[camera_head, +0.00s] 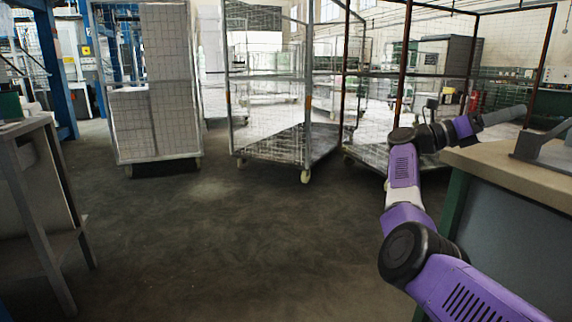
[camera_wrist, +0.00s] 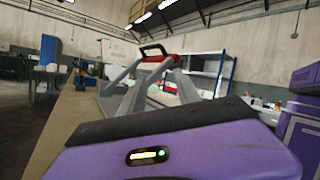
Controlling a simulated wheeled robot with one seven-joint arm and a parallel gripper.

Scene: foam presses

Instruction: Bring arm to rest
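My arm, purple, black and white, rises from the lower right in the head view. It bends upward at a black joint, then turns right near the table. My gripper (camera_head: 467,126) is around this far end, beside the table's back left corner. Its fingers cannot be made out, so I cannot tell whether it is open or shut. In the wrist view, a purple housing of mine with a small lit indicator fills the bottom. No held object can be made out.
A wood-topped table (camera_head: 505,176) stands at the right, with a grey metal fixture (camera_head: 540,146) on it. In the wrist view, a grey frame with a red top and black handle (camera_wrist: 153,51) stands behind the housing. Wire cage trolleys (camera_head: 270,110) line the back. Another table (camera_head: 28,124) is left. The middle floor is clear.

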